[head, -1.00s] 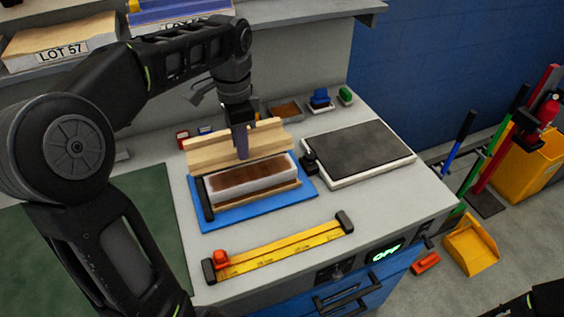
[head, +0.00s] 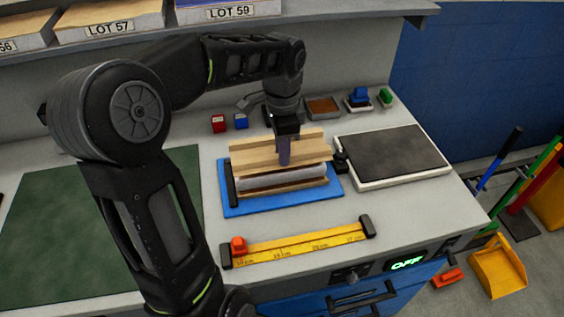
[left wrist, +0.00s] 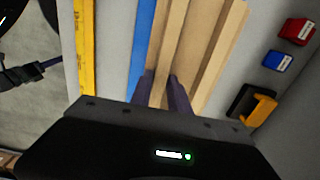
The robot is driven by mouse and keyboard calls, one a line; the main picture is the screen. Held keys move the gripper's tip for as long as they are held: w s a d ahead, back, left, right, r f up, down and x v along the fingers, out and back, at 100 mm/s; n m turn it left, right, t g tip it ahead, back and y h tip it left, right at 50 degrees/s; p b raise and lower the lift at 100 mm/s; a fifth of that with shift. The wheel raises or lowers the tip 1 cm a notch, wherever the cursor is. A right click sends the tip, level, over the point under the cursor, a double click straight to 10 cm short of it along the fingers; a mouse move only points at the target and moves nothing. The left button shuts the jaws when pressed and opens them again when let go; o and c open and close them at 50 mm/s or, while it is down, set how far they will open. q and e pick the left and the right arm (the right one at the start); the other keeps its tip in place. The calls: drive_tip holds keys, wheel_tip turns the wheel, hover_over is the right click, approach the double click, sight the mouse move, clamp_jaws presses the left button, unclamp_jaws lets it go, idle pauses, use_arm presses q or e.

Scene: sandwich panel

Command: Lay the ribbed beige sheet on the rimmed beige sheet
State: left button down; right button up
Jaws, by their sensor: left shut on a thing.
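My left gripper (head: 284,158) is shut on the ribbed beige sheet (head: 252,156), a pale wood-coloured piece with raised ribs. The left wrist view shows the sheet (left wrist: 206,45) between the two fingers (left wrist: 162,92). The sheet is over a pale block (head: 262,184) and hides its brown top. I cannot tell whether the sheet touches the block. Below the block, a strip of the rimmed beige sheet (head: 285,197) shows along the front; the rest is hidden. My right gripper is not in view.
The lower pieces lie on a blue board (head: 240,208). A dark-topped plate (head: 395,155) is to the right. A yellow ruler (head: 300,243) lies in front. Red (head: 218,124) and blue (head: 241,121) blocks stand behind. A green mat (head: 70,235) is at left.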

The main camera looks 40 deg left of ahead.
use_arm(q)
drive_tip(key=shift+f, duration=0.5)
drive_tip(key=shift+f, duration=0.1)
drive_tip(key=shift+f, duration=1.8)
drive_tip(key=shift+f, duration=0.15)
drive_tip(key=c, duration=1.2)
unclamp_jaws()
drive_tip(key=shift+c, duration=0.2)
wheel_tip(320, 180, up, 12)
drive_tip(key=shift+r, duration=0.2)
